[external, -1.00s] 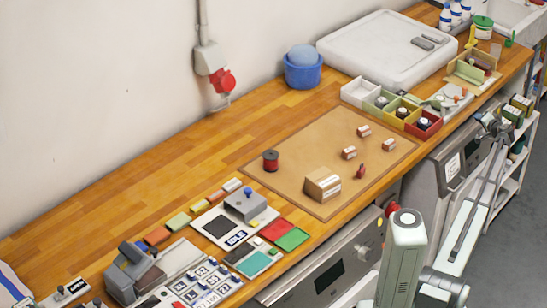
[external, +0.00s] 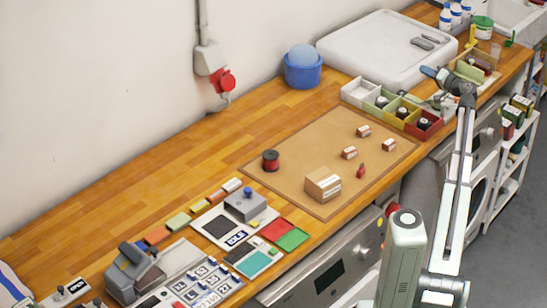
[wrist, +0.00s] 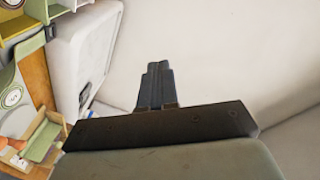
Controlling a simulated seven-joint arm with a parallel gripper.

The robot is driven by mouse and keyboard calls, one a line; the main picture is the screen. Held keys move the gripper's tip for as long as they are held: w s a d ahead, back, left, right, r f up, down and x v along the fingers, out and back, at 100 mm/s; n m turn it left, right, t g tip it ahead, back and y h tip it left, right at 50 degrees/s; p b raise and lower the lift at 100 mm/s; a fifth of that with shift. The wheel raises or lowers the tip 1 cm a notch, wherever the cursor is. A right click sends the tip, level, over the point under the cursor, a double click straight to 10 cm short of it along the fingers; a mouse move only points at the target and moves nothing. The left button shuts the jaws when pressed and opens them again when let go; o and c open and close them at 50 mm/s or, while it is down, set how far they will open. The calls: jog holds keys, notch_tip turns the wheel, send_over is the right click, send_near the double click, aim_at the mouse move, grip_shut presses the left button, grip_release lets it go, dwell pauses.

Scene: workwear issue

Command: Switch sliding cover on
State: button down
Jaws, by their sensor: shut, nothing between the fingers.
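I cannot tell for certain which thing is the sliding cover. A small pale green and tan open box (external: 478,65) stands at the far right of the bench. A pale green piece (wrist: 42,140) shows at the lower left of the wrist view. My gripper (external: 428,72) is raised near the front right corner of the white tray, pointing left. In the wrist view my gripper (wrist: 157,66) has its dark fingers together with nothing between them, against the pale wall. It appears clear of the bench things.
The large white tray (external: 365,55) lies behind, with two grey pieces on it. Coloured bins (external: 408,113) stand in front of it. A brown mat (external: 290,165) with small boxes and a spool lies mid-bench. A blue tub (external: 302,76) stands by the wall.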

jog(key=s+a+f+n+g, duration=0.2)
jog(key=s+a+g, duration=0.15)
jog(key=a, duration=0.75)
jog(key=s+a+f+n+g, duration=0.1)
jog(key=s+a+n+g, duration=0.3)
jog(key=a, duration=0.8)
jog(key=s+a+f+n+g, duration=0.1)
jog(key=s+a+f, duration=0.1)
jog(key=s+a, duration=0.65)
jog(key=s+a+f+n+g+h, duration=0.2)
jog(key=s+a, duration=0.8)
jog(key=s+a+f+n+g+h, duration=0.1)
jog(key=s+a+f+n+g, duration=0.1)
jog(key=s+a, duration=0.8)
jog(key=shift+s+a+f+g+h, duration=0.15)
jog(key=shift+a+f+g+h, duration=0.25)
jog(key=shift+a, duration=0.3)
jog(key=shift+r, duration=0.1)
send_near(245, 200)
jog(key=shift+w+a+f, duration=0.25)
jog(key=shift+w+f, duration=0.5)
jog(key=shift+w, duration=0.1)
jog(key=shift+w+a+f, duration=0.25)
jog(key=shift+w+f, duration=0.55)
